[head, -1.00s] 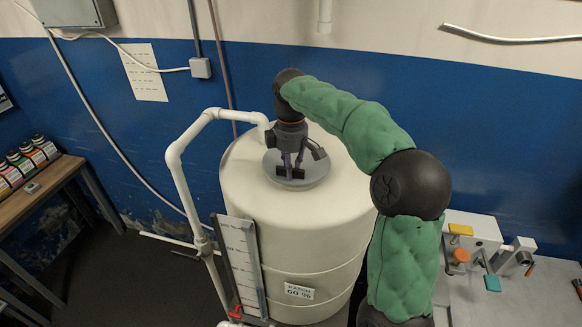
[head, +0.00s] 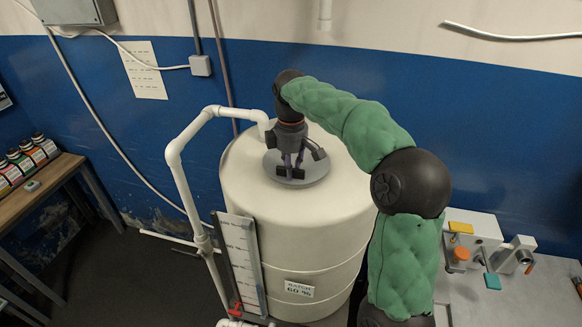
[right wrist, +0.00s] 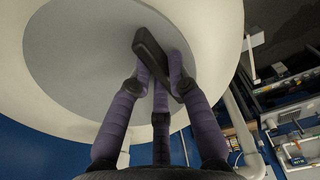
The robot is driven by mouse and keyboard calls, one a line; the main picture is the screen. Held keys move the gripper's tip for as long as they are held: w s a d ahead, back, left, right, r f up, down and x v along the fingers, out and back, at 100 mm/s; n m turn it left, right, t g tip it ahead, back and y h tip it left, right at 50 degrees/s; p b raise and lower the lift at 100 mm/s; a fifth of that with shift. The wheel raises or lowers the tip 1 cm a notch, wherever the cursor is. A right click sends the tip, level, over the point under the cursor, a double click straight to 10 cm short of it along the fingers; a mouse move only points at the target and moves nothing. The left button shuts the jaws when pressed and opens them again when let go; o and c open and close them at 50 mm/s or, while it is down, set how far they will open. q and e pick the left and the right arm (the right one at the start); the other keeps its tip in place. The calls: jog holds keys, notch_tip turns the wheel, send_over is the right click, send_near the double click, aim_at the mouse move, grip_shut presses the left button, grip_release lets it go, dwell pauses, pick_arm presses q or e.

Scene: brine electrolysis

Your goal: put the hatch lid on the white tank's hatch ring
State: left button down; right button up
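The hatch lid (head: 316,174) is a grey disc lying about level on top of the white tank (head: 260,220). The right wrist view shows its flat grey face (right wrist: 75,55) and a dark bar handle (right wrist: 152,50). The tank's hatch ring is hidden under the lid, so I cannot see how the two meet. My right gripper (head: 291,168) reaches down from above. Its purple fingers (right wrist: 160,72) are drawn together on the lid's handle, with fingers on both sides of the bar. My left gripper is in neither view.
A white pipe (head: 174,165) bends over the tank's left side, close to the lid. A level gauge board (head: 240,262) stands at the tank's front left. A grey bench (head: 530,300) with small fittings is at the right. A wooden shelf (head: 40,195) with bottles is at the left.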

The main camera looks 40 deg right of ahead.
jog(key=o, duration=0.5)
jog(key=shift+c, duration=0.2)
notch_tip(320, 180, up, 12)
dwell(0.7)
